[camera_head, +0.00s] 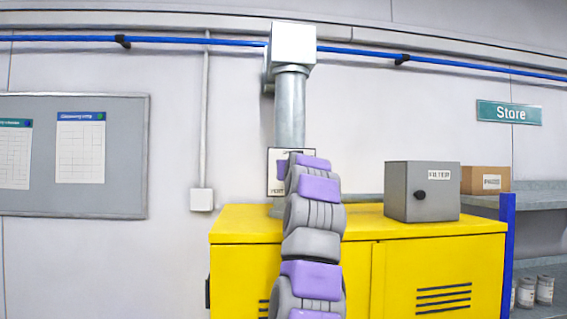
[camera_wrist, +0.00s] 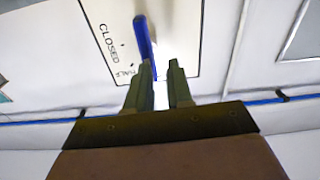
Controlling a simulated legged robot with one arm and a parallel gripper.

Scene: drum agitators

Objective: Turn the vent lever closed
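The vent lever (camera_wrist: 143,38) is a blue handle on a white plate (camera_wrist: 181,28), seen in the wrist view. The plate carries the printed words CLOSED and HALF to the left of the lever. My gripper (camera_wrist: 160,78) is open, with its two fingers apart. The lever's near end reaches down to the left finger, at the inner side of its tip; I cannot tell whether they touch. In the head view the plate (camera_head: 272,186) shows at the foot of the grey vent pipe (camera_head: 290,105), while my arm hides the lever and my gripper.
A yellow cabinet (camera_head: 440,250) stands below the pipe, with a grey filter box (camera_head: 421,192) on top at the right. A shelf (camera_head: 540,203) with a cardboard box (camera_head: 485,180) is farther right. A blue pipe (camera_head: 190,40) runs along the wall. A notice board (camera_head: 122,185) hangs left.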

